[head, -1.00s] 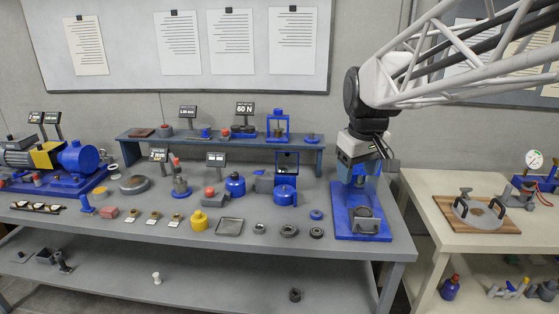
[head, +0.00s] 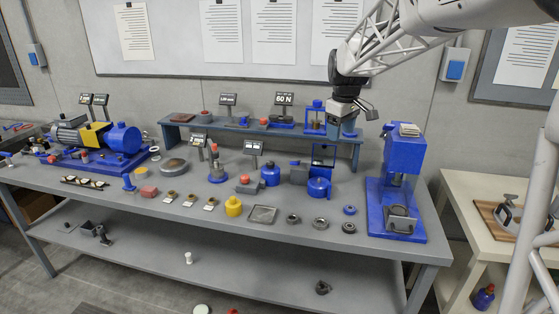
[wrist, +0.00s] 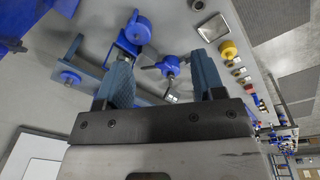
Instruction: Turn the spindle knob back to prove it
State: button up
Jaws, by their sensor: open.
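My gripper (head: 347,122) hangs open over the bench's right half, left of the blue press (head: 404,150) and near the raised shelf. In the wrist view its two fingers (wrist: 163,84) are apart with nothing held; a blue knobbed part (wrist: 170,66) shows beyond the gap, well below them. A motor set (head: 75,135) with a yellow guard and a blue rounded housing (head: 123,138) stands on a blue base at the bench's far left, far from my gripper. I cannot tell for sure which part is the spindle knob.
The grey bench (head: 310,247) carries several small parts: a yellow pot (head: 233,207), a shallow tray (head: 262,214), dark rings and red-topped devices. A raised shelf (head: 180,122) with small displays runs along the back. A pale table (head: 455,213) stands at right.

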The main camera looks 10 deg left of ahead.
jog(key=w+a+f+n, duration=0.4)
jog(key=w+a+f, duration=0.2)
jog(key=w+a, duration=0.6)
jog(key=n+g, duration=0.1)
jog(key=n, duration=0.3)
send_over(269, 163)
jog(key=f, duration=1.2)
jog(key=shift+w+d, duration=0.1)
jog(key=shift+d, duration=0.25)
jog(key=shift+w+a+f, duration=0.15)
jog(key=shift+a+f, duration=0.15)
jog(key=shift+f, duration=0.1)
jog(key=shift+f, duration=3.8)
